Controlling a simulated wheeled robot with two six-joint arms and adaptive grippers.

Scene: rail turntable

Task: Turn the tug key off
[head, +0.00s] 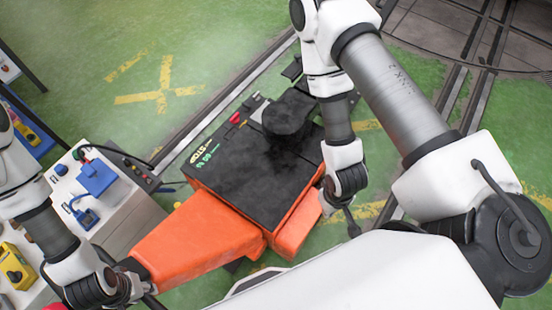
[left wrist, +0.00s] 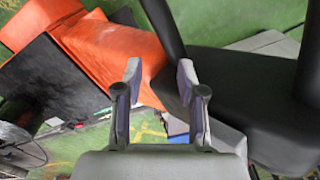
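The tug (head: 205,235) is an orange vehicle with a black top deck, standing on the green floor in the middle of the head view. A small red control (head: 235,117) sits at its far edge, beside a black round part. I cannot make out the key itself. My left gripper (head: 148,283) is low at the left, by the tug's orange near end. In the left wrist view its two fingers (left wrist: 159,70) are apart with nothing between them, and orange bodywork shows beyond. My right gripper (head: 352,218) hangs right of the tug; its fingers are too small and dark to judge.
At the left, a grey bench (head: 120,205) carries blue connectors (head: 97,178) and a yellow device (head: 15,266). Rails (head: 225,115) run diagonally behind the tug, and a round turntable edge shows at upper right.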

